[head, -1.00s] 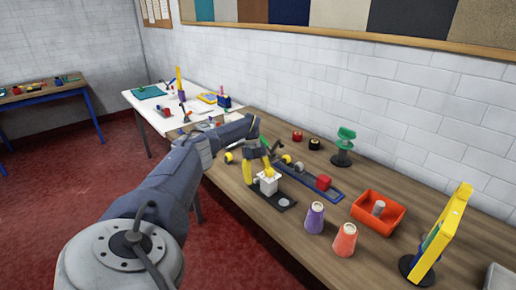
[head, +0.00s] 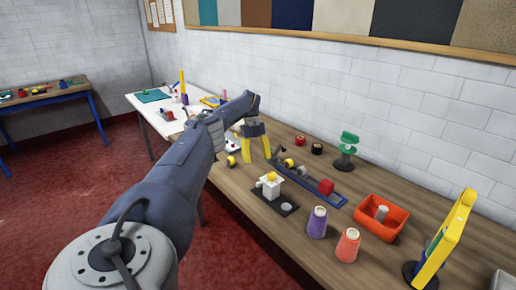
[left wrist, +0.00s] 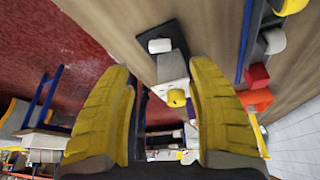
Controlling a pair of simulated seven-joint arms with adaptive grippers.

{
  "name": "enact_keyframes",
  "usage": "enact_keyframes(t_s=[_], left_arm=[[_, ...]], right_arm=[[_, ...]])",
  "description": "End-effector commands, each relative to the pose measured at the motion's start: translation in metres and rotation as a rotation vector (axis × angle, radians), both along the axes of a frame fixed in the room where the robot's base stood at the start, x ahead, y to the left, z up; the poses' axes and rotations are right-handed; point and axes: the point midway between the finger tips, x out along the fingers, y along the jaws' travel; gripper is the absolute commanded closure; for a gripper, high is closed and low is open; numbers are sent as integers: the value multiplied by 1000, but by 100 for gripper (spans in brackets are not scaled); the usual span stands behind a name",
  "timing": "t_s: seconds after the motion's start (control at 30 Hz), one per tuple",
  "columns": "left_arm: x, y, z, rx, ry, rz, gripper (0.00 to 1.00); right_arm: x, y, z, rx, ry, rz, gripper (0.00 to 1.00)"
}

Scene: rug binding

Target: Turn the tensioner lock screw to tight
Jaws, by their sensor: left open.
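A white block (head: 268,188) with a yellow knob (head: 271,176), apparently the tensioner and its lock screw, stands on a black base plate (head: 292,211) on the wooden bench. My left gripper (head: 257,157) is open and empty, above and behind the block, apart from it. In the left wrist view the white block (left wrist: 172,68) and yellow knob (left wrist: 176,98) show between the two spread yellow fingers (left wrist: 162,105), beyond their tips. I cannot read whether the screw is tight. My right gripper is not in view.
A blue rail (head: 327,196) with rollers and a red block (head: 326,187) lies behind the plate. Purple (head: 317,223) and orange (head: 348,246) cones, an orange bin (head: 378,220) and a yellow frame (head: 446,235) stand to the right. The bench's front left is clear.

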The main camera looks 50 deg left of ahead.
Motion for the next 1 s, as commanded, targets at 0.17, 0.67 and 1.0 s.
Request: enact_keyframes(t_s=[0.17, 0.67, 1.0], left_arm=[[1, 4, 10, 1, -1, 1, 42], [1, 5, 12, 1, 2, 0, 47], [-62, 31, -33, -25, 80, 6, 76]], right_arm=[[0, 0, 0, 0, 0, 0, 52], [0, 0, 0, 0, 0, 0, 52], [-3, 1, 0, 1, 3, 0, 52]])
